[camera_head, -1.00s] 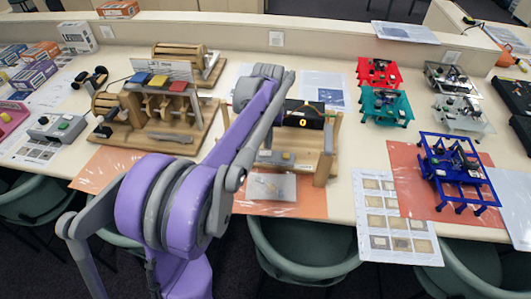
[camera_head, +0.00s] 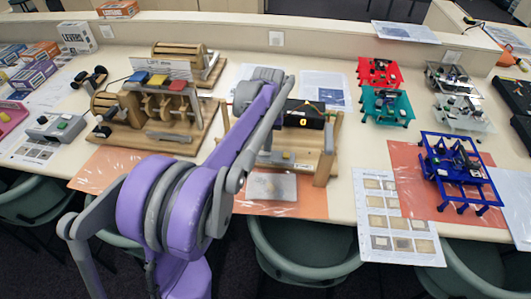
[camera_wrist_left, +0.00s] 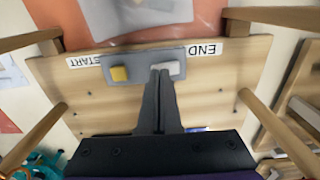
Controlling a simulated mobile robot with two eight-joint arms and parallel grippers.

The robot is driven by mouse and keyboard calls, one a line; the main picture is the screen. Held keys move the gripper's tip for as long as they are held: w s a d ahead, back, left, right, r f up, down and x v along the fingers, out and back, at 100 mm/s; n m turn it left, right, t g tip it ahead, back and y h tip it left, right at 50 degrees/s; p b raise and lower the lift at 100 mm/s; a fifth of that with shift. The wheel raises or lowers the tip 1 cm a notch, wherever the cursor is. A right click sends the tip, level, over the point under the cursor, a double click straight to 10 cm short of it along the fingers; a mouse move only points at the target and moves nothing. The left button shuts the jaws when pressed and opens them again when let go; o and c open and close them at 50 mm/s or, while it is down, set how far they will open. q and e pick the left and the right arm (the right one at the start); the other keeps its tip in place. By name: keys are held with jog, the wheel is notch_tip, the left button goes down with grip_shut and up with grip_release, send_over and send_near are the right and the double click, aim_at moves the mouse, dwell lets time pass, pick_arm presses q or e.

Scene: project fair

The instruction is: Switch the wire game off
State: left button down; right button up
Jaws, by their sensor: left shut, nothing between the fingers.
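The wire game is a wooden stand (camera_head: 325,160) with a black display box (camera_head: 304,114) in the middle of the table. In the left wrist view its wooden base (camera_wrist_left: 215,90) carries a grey strip (camera_wrist_left: 143,60) with a yellow button (camera_wrist_left: 119,74) and a pale switch or button (camera_wrist_left: 172,68). START (camera_wrist_left: 84,61) and END (camera_wrist_left: 205,49) labels flank the strip. My left gripper (camera_wrist_left: 160,73) is shut and empty, its tips over or at the pale piece; contact cannot be told. In the head view my arm hides the fingertips. My right gripper is not in view.
A wooden cam machine (camera_head: 160,125) stands left of the wire game. Red (camera_head: 378,72), teal (camera_head: 386,105) and blue (camera_head: 455,175) framed models stand right. Upright posts rise around the game's base. Green chairs (camera_head: 300,250) line the table's front.

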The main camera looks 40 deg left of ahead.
pick_arm(q)
jog(key=shift+f, duration=0.5)
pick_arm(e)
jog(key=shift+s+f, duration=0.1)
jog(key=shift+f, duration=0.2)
pick_arm(q)
jog(key=shift+r, duration=0.15)
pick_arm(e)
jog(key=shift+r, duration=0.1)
pick_arm(q)
jog(key=shift+r+p, duration=1.5)
jog(key=shift+r, duration=1.95)
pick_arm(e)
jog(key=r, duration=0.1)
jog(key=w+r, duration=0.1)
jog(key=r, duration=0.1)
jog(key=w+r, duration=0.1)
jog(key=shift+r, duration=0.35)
pick_arm(q)
jog(key=s+d+f+m+t, duration=0.3)
jog(key=s+d, duration=0.5)
jog(key=d, duration=0.1)
jog(key=s+d+f+m+t, duration=0.2)
jog(key=s+d+f+t, duration=0.1)
jog(key=s+d, duration=0.6)
jog(key=shift+d+f+m, duration=0.4)
jog(key=shift+d+f, duration=0.1)
jog(key=shift+d, duration=0.05)
